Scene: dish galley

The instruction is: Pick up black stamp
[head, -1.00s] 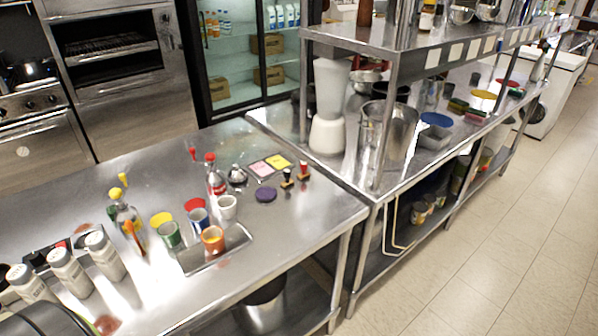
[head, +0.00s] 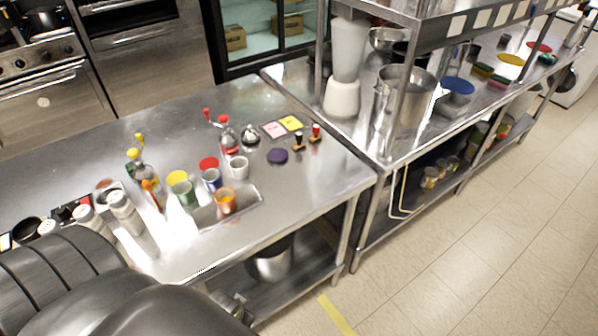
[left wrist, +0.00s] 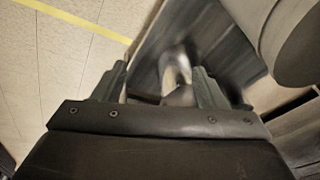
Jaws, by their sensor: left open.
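The black stamp (head: 298,139) stands upright on the steel counter (head: 330,175), near its right end. A red-handled stamp (head: 315,133) stands close to its right. My left gripper (left wrist: 160,72) is in the left wrist view, open, with nothing between its fingers. That view shows floor tiles and blurred metal, and no stamp. In the head view a dark arm part of mine fills the lower left corner, far from the stamps, and no gripper fingers show. My right gripper is in neither view.
A purple disc (head: 277,156) and pink (head: 273,129) and yellow (head: 290,123) squares lie near the stamps. Bottles stand further left. A shelved steel table (head: 395,150) adjoins on the right. The counter's front right is clear.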

